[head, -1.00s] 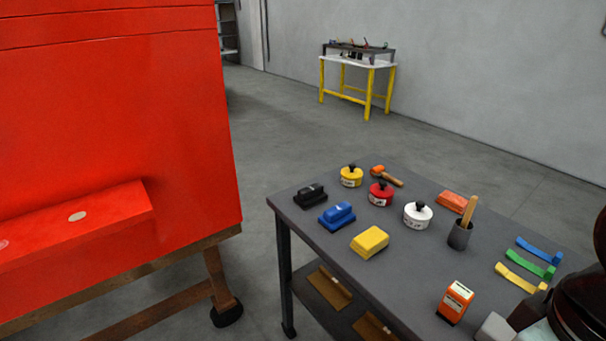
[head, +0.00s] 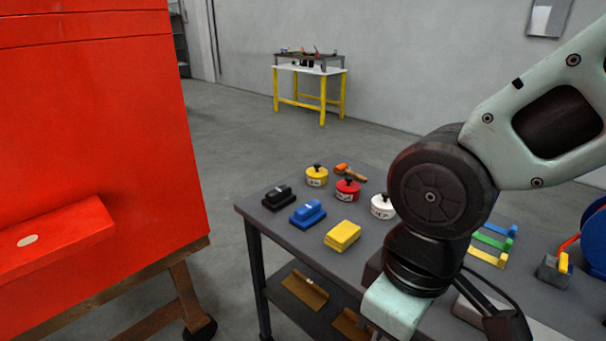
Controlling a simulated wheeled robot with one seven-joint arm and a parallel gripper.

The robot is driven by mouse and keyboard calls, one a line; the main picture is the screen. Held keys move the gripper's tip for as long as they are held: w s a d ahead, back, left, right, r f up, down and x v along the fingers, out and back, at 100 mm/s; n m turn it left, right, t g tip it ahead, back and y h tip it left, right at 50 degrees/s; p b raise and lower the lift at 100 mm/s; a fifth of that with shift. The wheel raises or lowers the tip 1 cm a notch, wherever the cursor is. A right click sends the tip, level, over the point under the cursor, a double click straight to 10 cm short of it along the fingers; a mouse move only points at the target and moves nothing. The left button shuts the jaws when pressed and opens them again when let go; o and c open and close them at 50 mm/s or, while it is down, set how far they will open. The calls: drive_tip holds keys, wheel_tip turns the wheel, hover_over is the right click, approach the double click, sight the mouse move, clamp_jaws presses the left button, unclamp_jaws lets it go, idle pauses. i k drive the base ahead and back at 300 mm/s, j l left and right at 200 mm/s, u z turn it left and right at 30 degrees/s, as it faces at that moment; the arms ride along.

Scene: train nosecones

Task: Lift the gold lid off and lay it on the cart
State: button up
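The closest match to the gold lid is a small round yellow pot (head: 317,178) with a black knob on top, at the far left corner of the cart (head: 290,240). It stands upright, and I cannot tell where lid and body part. My arm reaches in from the right in the head view and bends down over the middle of the cart.
A red pot (head: 347,190) and a hammer (head: 351,172) stand close by the yellow pot. Black (head: 278,197), blue (head: 308,214) and yellow (head: 342,236) blocks lie nearer. A white pot (head: 381,206) is partly behind my arm. A large red panel (head: 90,130) stands left.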

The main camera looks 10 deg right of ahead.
sight(316, 172)
drive_tip(key=i+j+z, duration=0.3)
drive_tip(key=i+j, duration=0.35)
drive_tip(key=i+j+z, duration=0.25)
drive_tip(key=i+j, duration=0.35)
drive_tip(key=j, duration=0.2)
